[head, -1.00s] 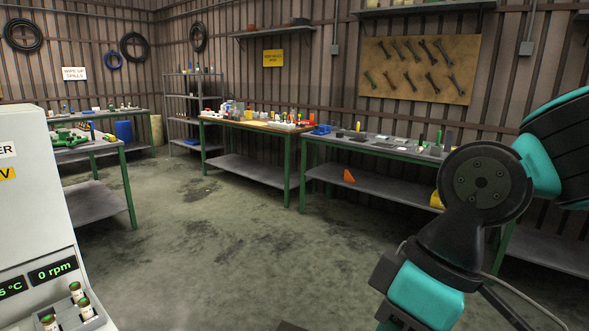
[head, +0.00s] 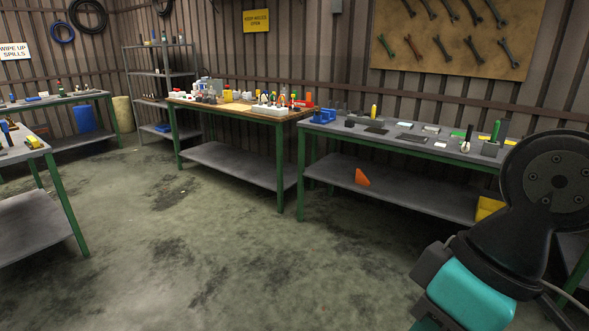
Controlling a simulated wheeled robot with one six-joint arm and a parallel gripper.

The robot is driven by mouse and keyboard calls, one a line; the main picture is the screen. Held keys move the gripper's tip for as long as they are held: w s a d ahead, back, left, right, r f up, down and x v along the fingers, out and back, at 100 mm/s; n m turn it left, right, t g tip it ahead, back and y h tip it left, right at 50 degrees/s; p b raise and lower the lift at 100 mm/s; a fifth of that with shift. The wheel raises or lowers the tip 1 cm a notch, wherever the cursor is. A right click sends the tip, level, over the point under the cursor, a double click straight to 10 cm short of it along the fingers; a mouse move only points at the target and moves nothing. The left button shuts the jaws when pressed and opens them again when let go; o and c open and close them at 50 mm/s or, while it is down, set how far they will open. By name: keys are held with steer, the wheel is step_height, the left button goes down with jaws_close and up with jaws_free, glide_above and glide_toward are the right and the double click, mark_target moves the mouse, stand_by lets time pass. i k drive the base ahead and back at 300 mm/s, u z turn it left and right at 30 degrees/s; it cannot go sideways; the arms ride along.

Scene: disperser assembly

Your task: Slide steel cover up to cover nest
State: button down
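I cannot make out the steel cover or the nest for certain in the head view. A grey-topped table (head: 345,128) with green legs stands at the right. Several small items lie on it, among them dark flat plates (head: 376,130), a yellow-handled tool (head: 374,111) and a grey block with a green-handled tool (head: 492,145). My arm shows at the lower right, in front of this table's right end. My gripper's fingertips are not visible.
A wooden-topped table (head: 230,106) crowded with small parts stands at the centre back. An orange wedge (head: 362,178) and a yellow object (head: 489,208) are on the right table's lower shelf. A shelf rack (head: 160,75) stands behind. The concrete floor (head: 220,260) ahead is clear.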

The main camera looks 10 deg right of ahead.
mark_target(381, 131)
steer(key=z, duration=0.25)
steer(key=i, duration=4.55)
steer(key=u, duration=0.05)
